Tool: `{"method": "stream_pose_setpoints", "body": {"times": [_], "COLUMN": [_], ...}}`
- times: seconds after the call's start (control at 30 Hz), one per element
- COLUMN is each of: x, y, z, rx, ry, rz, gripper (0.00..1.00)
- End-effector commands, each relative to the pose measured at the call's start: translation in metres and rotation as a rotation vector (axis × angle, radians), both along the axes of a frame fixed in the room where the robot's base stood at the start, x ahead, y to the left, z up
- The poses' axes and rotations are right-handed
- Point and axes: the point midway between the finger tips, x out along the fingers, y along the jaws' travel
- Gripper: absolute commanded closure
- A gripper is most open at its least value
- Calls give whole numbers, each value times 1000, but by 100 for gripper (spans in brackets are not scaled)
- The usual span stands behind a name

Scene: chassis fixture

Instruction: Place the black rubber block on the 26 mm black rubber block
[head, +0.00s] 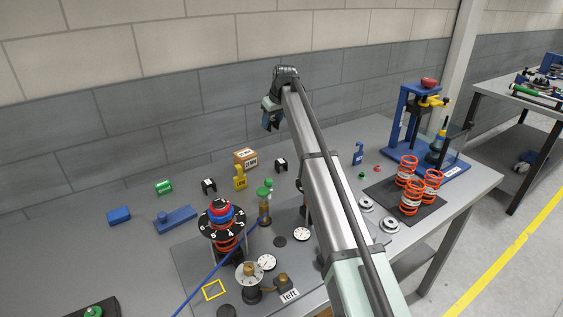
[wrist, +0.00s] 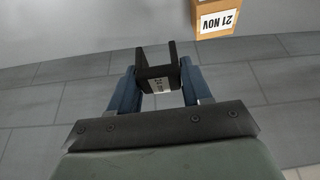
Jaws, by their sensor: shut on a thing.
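My gripper (head: 271,121) is raised well above the back of the table in the head view. In the wrist view its blue fingers (wrist: 158,88) are shut on a black rubber block (wrist: 157,71) with two upright prongs and a white label too small to read. The held block cannot be made out in the head view. Two similar black blocks stand apart on the table, one left of the carton (head: 209,186) and one right of it (head: 281,165). Their labels are too small to read, so I cannot tell which is the 26 mm one.
The carton (head: 246,158), marked 21 NOV, also shows in the wrist view (wrist: 213,20). A yellow tag (head: 240,179) stands close by. A spring assembly (head: 222,228) is in front, orange springs (head: 410,190) and a blue press (head: 400,124) at right.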

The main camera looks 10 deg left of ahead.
Motion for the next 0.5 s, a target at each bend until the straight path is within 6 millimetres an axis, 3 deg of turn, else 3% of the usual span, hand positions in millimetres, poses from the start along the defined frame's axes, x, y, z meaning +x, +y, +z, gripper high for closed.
{"method": "stream_pose_setpoints", "body": {"times": [0.1,0.5], "x": [-34,-52], "y": [4,-38], "z": [4,3], "rx": [0,0], "ry": [-1,-1], "rz": [-58,-492], "gripper": [82,82]}}
